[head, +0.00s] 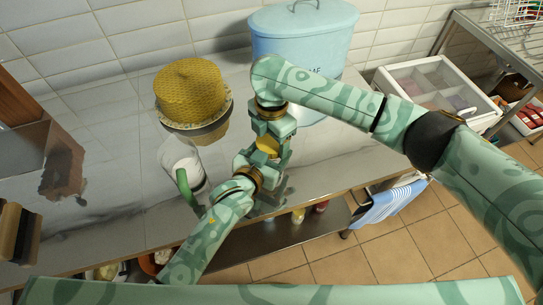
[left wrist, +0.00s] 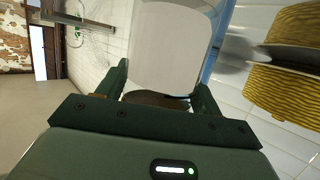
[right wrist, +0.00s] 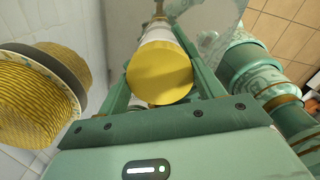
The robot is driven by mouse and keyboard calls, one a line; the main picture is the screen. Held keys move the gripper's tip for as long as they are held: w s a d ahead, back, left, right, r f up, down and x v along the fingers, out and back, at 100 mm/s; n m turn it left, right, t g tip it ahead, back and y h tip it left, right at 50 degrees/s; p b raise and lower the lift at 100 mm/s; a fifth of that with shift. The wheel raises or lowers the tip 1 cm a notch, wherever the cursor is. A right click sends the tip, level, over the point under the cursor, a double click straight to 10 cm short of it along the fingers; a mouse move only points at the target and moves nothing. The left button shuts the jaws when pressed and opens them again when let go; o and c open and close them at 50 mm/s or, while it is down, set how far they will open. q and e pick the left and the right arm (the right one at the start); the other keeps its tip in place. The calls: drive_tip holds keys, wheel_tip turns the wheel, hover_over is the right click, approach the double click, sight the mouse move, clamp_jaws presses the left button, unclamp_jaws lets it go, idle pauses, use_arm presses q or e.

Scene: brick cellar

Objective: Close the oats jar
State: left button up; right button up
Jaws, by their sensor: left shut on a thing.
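My left gripper (head: 262,172) comes in from the lower left and is shut on the clear oats jar (left wrist: 175,45), seen close up between its fingers in the left wrist view. A round yellow lid (head: 267,146) is at the jar's upper end, directly under my right gripper (head: 273,128). In the right wrist view the yellow lid (right wrist: 160,72) lies between the two spread fingers, with a pale cylindrical body behind it. I cannot tell whether the fingers press on the lid, or whether the lid is seated. The grippers hide much of the jar.
A yellow woven container with a wider rim (head: 190,95) stands at the back of the counter (head: 110,180). A large pale-blue bin (head: 300,40) stands behind. The left counter has free room.

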drive_tip(key=shift+m, duration=0.8)
drive_tip(key=o, duration=1.1)
drive_tip(key=shift+r, duration=0.15)
drive_tip(key=shift+r, duration=2.15)
drive_tip(key=shift+c, duration=0.5)
wheel_tip(320, 180, up, 4)
drive_tip(key=shift+f+n, duration=0.25)
drive_tip(key=shift+n, duration=0.65)
